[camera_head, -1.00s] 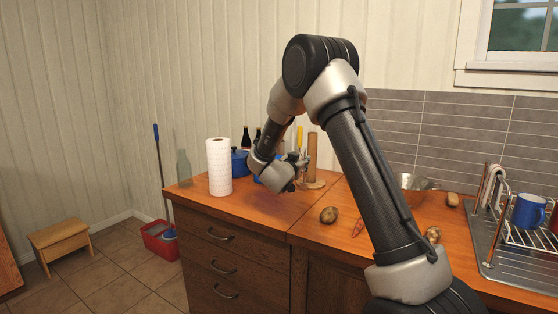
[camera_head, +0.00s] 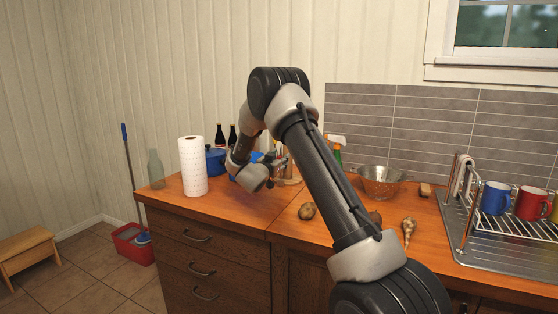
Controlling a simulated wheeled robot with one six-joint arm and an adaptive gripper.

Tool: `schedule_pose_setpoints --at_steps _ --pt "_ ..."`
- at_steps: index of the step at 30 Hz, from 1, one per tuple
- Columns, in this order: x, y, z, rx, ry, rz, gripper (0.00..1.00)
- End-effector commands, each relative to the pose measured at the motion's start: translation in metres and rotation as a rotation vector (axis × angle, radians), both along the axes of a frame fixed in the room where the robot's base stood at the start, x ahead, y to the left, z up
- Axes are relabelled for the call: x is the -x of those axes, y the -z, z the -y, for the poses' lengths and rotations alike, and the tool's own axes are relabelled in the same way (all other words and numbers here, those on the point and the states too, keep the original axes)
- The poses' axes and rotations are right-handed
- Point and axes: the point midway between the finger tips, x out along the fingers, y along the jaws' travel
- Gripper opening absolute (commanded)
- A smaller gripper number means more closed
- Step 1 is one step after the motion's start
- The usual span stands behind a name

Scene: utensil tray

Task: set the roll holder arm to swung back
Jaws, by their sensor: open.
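My gripper (camera_head: 281,164) is open and small in view, low over the counter, right of the blue pot. Just beyond its fingers, a round wooden base (camera_head: 293,181) shows partly on the counter. My arm hides most of what stands on it. I cannot make out the roll holder arm or how it is set. A white paper roll (camera_head: 192,166) stands upright on the counter, left of my gripper and apart from it. No holder arm shows on this roll.
A blue pot (camera_head: 215,160), two dark bottles (camera_head: 232,135) and a spray bottle (camera_head: 335,148) stand at the back. A dish rack (camera_head: 512,222) with mugs is far right. The front left counter is clear.

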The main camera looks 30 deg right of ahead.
Motion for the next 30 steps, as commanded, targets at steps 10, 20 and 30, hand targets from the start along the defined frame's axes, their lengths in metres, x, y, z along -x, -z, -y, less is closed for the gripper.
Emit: schedule_pose_setpoints --at_steps 10,20,30 --pt "0.000 0.000 0.000 0.000 0.000 0.000 0.00" --pt "0.002 0.000 -0.002 -0.001 0.000 -0.001 0.00" --pt "0.013 0.006 -0.018 -0.001 -0.002 -0.003 0.00"
